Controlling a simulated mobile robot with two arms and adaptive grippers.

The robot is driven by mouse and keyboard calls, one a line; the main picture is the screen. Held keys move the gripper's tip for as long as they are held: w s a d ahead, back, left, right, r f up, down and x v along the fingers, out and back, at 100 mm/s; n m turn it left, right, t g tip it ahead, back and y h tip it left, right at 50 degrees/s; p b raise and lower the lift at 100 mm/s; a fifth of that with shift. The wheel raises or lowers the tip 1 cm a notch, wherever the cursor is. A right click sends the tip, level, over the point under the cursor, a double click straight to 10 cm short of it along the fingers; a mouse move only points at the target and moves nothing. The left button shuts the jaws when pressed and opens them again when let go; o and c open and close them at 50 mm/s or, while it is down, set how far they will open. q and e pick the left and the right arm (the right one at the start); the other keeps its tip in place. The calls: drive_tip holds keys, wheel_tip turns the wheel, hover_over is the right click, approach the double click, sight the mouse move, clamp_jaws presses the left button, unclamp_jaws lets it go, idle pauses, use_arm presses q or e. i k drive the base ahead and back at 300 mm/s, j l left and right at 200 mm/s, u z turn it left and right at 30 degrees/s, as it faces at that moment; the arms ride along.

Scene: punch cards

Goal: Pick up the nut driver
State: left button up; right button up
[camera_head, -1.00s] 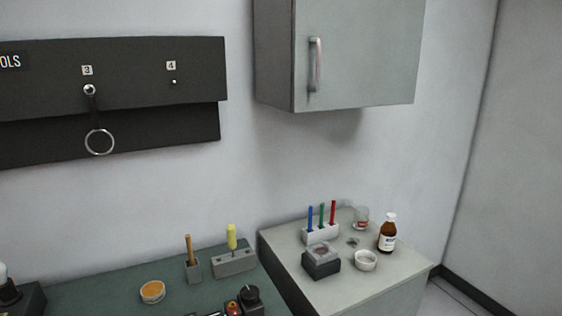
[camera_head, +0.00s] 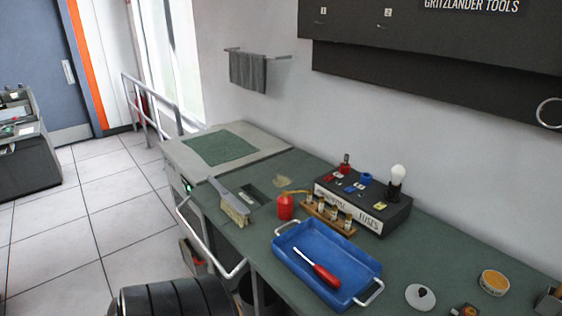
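A driver with a red handle and a thin metal shaft (camera_head: 325,274) lies in a blue tray (camera_head: 288,274) on the green workbench. Its handle points toward the lower right and its shaft toward the upper left. Its tip is too small to tell whether it is a nut driver. Neither of my grippers is in view, and nothing is seen touching the driver.
Beside the tray are a brush (camera_head: 235,207), a red can (camera_head: 285,207), a wooden rack of small bottles (camera_head: 328,216) and a fuse box with a bulb (camera_head: 365,208). A white lid (camera_head: 420,297) and an orange-topped tin (camera_head: 494,282) stand to the right.

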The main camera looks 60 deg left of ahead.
sight(328, 277)
drive_tip(key=u, duration=1.6)
